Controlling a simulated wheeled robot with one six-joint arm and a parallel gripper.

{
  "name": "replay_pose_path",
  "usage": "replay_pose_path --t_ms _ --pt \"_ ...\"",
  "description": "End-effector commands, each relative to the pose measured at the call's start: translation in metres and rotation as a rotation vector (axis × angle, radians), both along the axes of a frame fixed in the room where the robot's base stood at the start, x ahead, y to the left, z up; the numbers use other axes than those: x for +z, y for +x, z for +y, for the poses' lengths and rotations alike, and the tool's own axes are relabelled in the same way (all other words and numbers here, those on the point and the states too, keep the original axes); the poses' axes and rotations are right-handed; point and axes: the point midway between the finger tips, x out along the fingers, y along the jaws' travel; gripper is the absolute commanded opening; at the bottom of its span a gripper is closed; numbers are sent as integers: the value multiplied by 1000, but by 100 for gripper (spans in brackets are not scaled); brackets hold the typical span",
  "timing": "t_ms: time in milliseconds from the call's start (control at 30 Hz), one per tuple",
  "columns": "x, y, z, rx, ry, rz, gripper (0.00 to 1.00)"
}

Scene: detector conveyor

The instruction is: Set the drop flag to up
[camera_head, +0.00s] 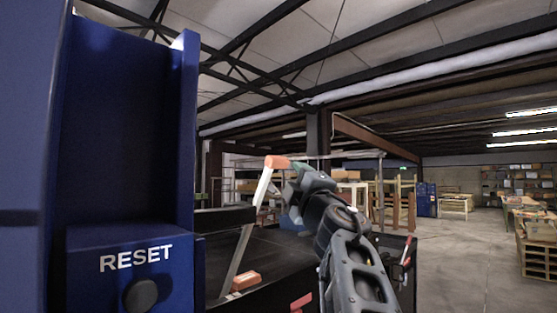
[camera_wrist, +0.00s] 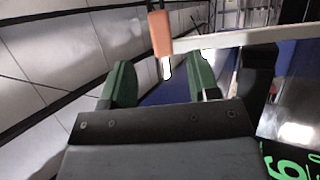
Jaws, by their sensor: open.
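A flag-like part with an orange tip (camera_head: 277,161) on a pale bar (camera_head: 263,187) stands raised and tilted in the head view, just left of my gripper (camera_head: 298,191). In the wrist view an orange tip (camera_wrist: 160,33) with a pale bar (camera_wrist: 240,39) running right from it lies ahead of my gripper (camera_wrist: 160,83). Its green fingers are apart, with the orange tip's lower end lined up with the gap between them. Nothing is gripped, and I cannot tell any contact. The bar's pivot is not clear.
A blue housing (camera_head: 125,150) with a RESET panel (camera_head: 135,258) and dark knob (camera_head: 141,294) fills the left. A second orange piece (camera_head: 245,281) lies low on the dark conveyor surface (camera_head: 275,258). Open floor (camera_head: 460,255) lies right, with wooden tables beyond.

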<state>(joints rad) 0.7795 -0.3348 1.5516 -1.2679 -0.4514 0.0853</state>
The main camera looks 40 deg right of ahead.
Motion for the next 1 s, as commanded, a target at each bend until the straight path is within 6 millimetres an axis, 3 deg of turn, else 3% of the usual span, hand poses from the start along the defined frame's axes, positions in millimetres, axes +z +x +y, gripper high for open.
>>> replay_pose_path --t_ms 233,500,700,1000 --pt "24 44 -15 0 5 1 55" --pt "41 77 -24 1 3 0 55" --pt "45 89 -27 1 3 0 55" --pt "46 91 -27 1 3 -1 55"
